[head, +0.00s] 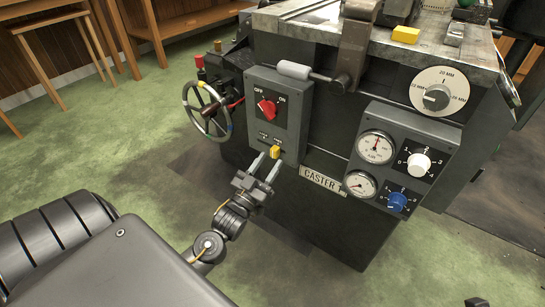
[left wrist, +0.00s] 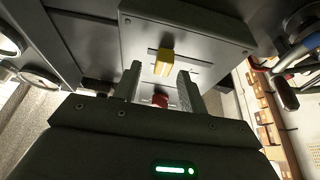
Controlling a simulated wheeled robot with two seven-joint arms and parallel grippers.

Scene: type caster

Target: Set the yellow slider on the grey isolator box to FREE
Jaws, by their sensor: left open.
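The grey isolator box (head: 294,112) is mounted on the front of the dark machine. Its red rotary knob (head: 267,107) sits between the OFF and ON marks. The small yellow slider (head: 275,152) is in a slot near the box's lower edge, with lettering above it too small to read. My left gripper (head: 267,166) is open just in front of the slider, its fingers pointing at the box. In the left wrist view the yellow slider (left wrist: 165,62) shows beyond the gap between the two fingertips. I cannot tell whether they touch it.
A handwheel (head: 208,110) is left of the box, and a lever with a pale grip (head: 294,70) is just above it. A panel with gauges (head: 376,147), a white knob (head: 419,163) and a blue knob (head: 397,202) is to the right. Green floor is clear at left.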

